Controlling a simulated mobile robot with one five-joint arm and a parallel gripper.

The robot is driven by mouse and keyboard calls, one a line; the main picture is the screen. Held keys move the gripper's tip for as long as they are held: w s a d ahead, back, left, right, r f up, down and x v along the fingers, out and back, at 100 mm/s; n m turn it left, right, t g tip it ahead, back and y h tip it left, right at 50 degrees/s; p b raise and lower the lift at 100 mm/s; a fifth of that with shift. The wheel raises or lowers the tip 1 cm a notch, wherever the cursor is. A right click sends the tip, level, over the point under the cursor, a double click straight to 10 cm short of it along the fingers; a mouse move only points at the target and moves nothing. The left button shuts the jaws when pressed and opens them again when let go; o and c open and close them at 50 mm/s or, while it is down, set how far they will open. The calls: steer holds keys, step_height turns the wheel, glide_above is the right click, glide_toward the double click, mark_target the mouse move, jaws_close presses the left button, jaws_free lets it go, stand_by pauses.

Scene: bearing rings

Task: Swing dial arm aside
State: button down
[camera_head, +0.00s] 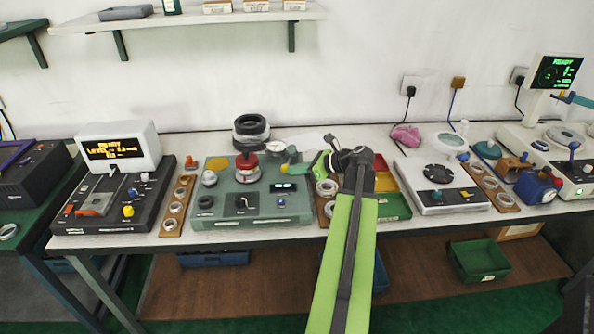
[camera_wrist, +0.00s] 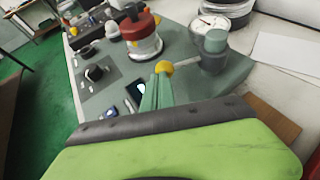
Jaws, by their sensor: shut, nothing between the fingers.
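The grey-green gauge station (camera_head: 215,217) stands on the bench, with a red-capped part (camera_head: 247,162) on a pale round base. It also shows in the wrist view (camera_wrist: 136,28). The dial (camera_head: 277,145) sits by a grey post (camera_wrist: 214,42) to its right. A short dial arm (camera_wrist: 186,63) runs from the post to a yellow knob (camera_wrist: 164,67). My gripper (camera_head: 294,168) comes in from the right. Its teal fingers (camera_wrist: 158,80) are shut and empty, their tips at the yellow knob; whether they touch is unclear.
A stack of dark rings (camera_head: 251,131) stands behind the station. Wooden ring racks (camera_head: 178,206) flank it. Red and green trays (camera_head: 394,207) and a white device (camera_head: 440,190) lie to the right. A black display station (camera_head: 115,211) is at left.

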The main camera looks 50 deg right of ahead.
steer(key=s+a+f+p+v, duration=0.1)
steer(key=p+v, duration=0.4)
steer(key=v, duration=0.9)
steer(key=shift+w, duration=0.1)
steer(key=shift+w, duration=0.15)
